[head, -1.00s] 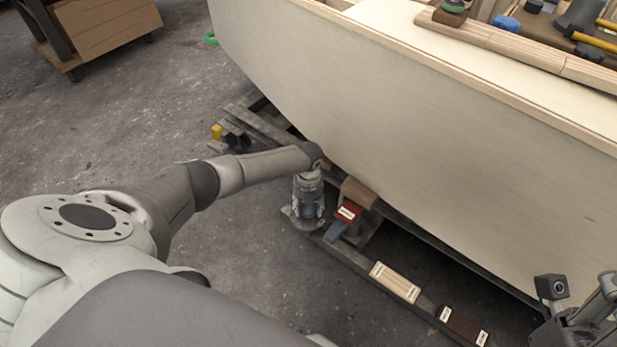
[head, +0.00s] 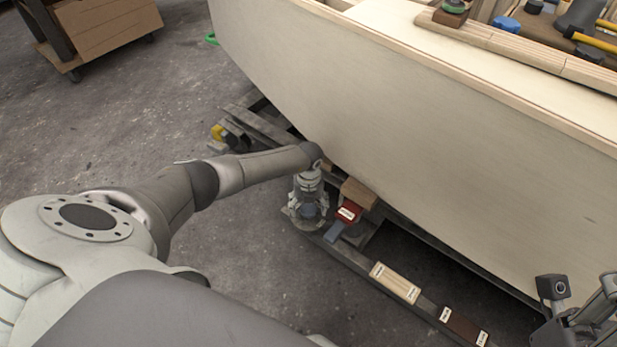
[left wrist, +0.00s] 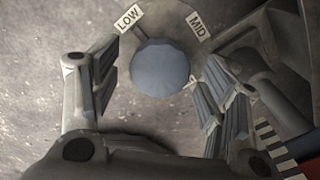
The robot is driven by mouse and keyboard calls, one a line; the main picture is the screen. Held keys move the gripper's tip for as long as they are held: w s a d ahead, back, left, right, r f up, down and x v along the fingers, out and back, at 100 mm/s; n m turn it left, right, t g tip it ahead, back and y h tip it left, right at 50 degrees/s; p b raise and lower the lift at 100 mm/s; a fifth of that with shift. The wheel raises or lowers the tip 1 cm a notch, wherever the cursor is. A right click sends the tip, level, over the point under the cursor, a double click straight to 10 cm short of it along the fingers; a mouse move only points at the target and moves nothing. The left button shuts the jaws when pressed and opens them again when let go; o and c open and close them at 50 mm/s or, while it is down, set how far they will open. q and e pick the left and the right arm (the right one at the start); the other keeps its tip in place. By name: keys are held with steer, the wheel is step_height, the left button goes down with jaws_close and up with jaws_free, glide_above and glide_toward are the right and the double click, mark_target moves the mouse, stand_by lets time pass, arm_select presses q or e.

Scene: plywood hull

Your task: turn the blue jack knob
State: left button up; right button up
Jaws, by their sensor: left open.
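The blue jack knob (left wrist: 160,68) is round and faceted, and shows in the left wrist view above a round grey plate with "LOW" (left wrist: 128,18) and "MID" (left wrist: 198,26) labels. A thin dark mark runs from the knob toward "LOW". My left gripper (left wrist: 152,92) is open, one finger on each side of the knob, with a visible gap at the left; contact at the right is unclear. In the head view my left gripper (head: 308,208) points down over the knob, largely hiding it. My right gripper (head: 590,315) shows only in part at the lower right edge.
The pale plywood hull (head: 420,130) rises close behind my left gripper. A red block (head: 348,212) and a wooden block (head: 359,194) sit just right of it. A dark rail (head: 425,300) carries labelled blocks. Grey floor (head: 240,270) is clear at the left.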

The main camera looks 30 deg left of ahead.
mark_target(309, 208)
arm_select(q)
step_height(309, 208, up, 12)
stand_by(0.5)
steer(key=shift+f, duration=0.15)
